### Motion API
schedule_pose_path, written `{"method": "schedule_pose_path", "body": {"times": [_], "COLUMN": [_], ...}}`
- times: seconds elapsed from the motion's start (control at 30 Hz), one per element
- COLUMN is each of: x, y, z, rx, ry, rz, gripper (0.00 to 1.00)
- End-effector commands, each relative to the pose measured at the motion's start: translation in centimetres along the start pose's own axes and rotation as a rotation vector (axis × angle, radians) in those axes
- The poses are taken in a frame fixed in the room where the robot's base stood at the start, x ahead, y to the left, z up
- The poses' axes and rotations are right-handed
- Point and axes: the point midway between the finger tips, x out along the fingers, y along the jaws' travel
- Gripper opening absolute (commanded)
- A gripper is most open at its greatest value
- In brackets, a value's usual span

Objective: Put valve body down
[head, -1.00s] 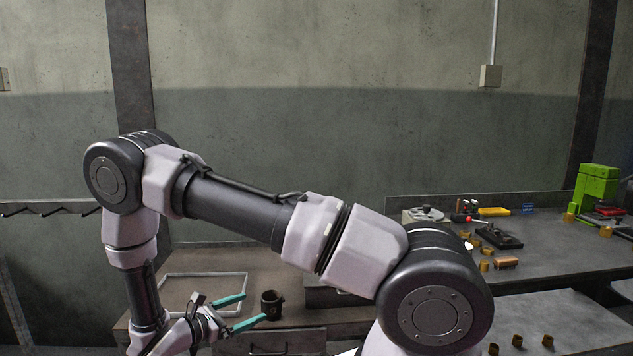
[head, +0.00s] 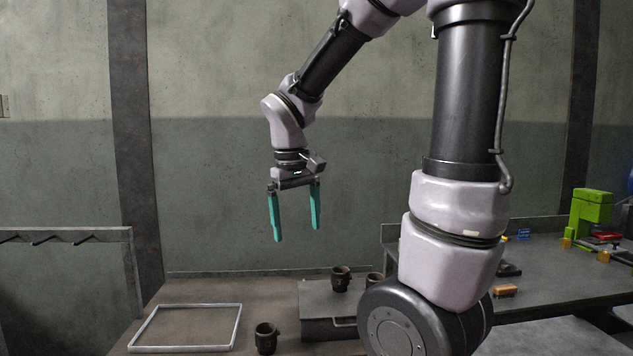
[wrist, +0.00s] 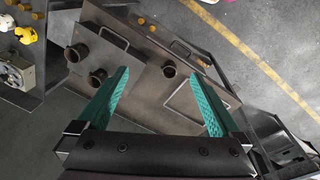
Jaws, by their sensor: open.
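My gripper (head: 297,234) is open and empty. It hangs fingers down, well above the bench. A dark, round valve body (head: 266,338) stands upright on the bench, just right of a pale rectangular frame (head: 237,327) and outside it. In the wrist view this valve body (wrist: 168,70) shows between the teal fingers, far below them, and the frame (wrist: 170,104) is partly hidden by a finger. Two similar valve bodies, one (head: 340,279) and another (head: 374,281), stand on a raised dark plate; my arm partly hides the second one's surroundings.
The raised plate (head: 318,300) sits on the brown bench (head: 165,292) beside the lone valve body. The frame's inside is empty. At the right, a grey bench (head: 550,275) carries a green press (head: 590,212) and small parts. A rail (head: 65,236) stands at the left.

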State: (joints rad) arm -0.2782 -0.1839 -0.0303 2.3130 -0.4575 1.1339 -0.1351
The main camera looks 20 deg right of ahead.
Motion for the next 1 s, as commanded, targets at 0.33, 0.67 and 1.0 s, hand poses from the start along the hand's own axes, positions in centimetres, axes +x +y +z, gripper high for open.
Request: {"method": "schedule_pose_path", "body": {"times": [0.33,0.67,1.0], "x": [-8.0,-9.9,-9.9], "y": [1.4,1.4,1.4], "z": [5.0,6.4,6.4], "rx": [0.427,0.542,0.539], "ry": [0.395,0.514,0.513], "rz": [-0.262,-0.335,-0.334], "gripper": [1.0,1.0,1.0]}}
